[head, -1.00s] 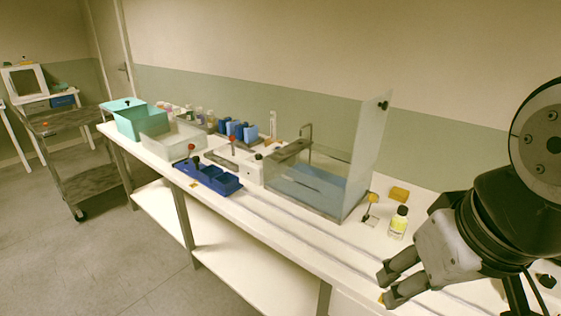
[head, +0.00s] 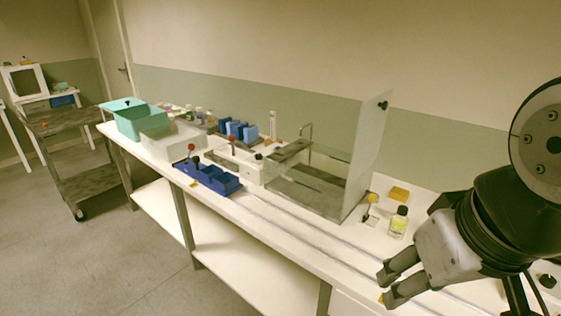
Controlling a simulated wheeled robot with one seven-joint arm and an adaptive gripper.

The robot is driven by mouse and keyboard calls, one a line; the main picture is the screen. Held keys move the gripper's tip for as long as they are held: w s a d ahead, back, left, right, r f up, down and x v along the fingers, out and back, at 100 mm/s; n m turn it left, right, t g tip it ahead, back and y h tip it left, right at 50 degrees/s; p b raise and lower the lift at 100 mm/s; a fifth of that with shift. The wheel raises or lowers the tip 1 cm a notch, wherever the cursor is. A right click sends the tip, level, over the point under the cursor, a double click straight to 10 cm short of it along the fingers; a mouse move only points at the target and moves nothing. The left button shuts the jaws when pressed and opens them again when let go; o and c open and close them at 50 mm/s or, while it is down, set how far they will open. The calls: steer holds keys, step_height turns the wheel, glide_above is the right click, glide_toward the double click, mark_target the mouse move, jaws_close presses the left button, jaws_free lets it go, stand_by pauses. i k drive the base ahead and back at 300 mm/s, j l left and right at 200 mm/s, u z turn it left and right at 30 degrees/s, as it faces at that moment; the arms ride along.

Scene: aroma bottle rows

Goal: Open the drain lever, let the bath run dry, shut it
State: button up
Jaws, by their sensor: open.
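The clear-walled bath (head: 312,190) stands on the long white bench, with a tall transparent panel (head: 360,150) raised at its right side. Its grey floor shows and I see no blue water in it. A small yellow-topped lever (head: 371,199) stands just right of the bath; red-knobbed levers stand left of it, one near the white block (head: 232,141) and one by the blue tray (head: 191,148). I cannot tell which is the drain lever. My gripper (head: 384,287) is open and empty at the bench's front right, apart from the levers.
A bottle of yellow liquid (head: 398,222) and a yellow block (head: 399,194) stand between the bath and my gripper. A blue tray (head: 222,183), a pale tub (head: 160,146) and a teal bin (head: 128,122) are further left. Rails run along the bench front.

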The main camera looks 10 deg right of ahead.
mark_target(373, 198)
steer(key=i+j+z, duration=0.4)
steer(key=i+j, duration=0.25)
steer(key=i, duration=0.1)
